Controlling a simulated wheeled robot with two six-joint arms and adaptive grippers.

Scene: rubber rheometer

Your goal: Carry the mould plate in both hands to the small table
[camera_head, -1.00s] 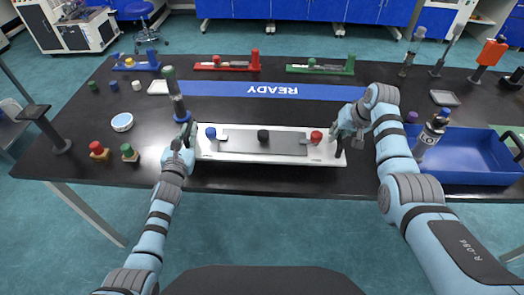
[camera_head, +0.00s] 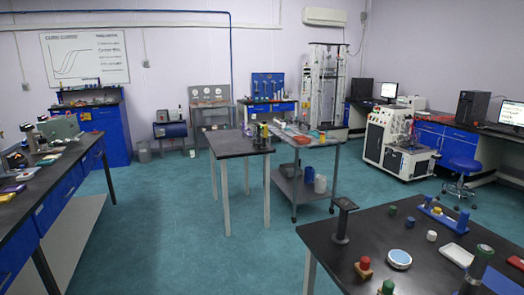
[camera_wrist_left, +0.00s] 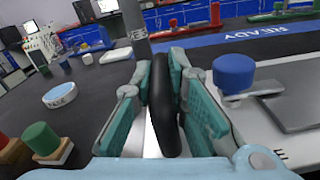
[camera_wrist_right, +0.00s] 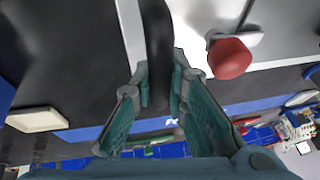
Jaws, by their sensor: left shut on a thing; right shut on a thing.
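The mould plate, a white board (camera_wrist_left: 271,146) with a grey plate and coloured knobs, shows in part in both wrist views. In the left wrist view my left gripper (camera_wrist_left: 164,88) is shut on its black end handle, beside a blue knob (camera_wrist_left: 234,76). In the right wrist view my right gripper (camera_wrist_right: 160,84) is shut on the other black handle, near a red knob (camera_wrist_right: 230,58) on the white board (camera_wrist_right: 196,26). Whether the plate is clear of the bench is hard to tell. The small black-topped table (camera_head: 232,144) stands mid-room in the head view. Grippers and plate are outside the head view.
The black work bench (camera_head: 340,262) fills the lower right of the head view, with a post, bottles and a dish near its corner. A loaded trolley (camera_head: 305,183) stands right beside the small table. A long bench (camera_head: 30,205) lines the left. Green floor between is open.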

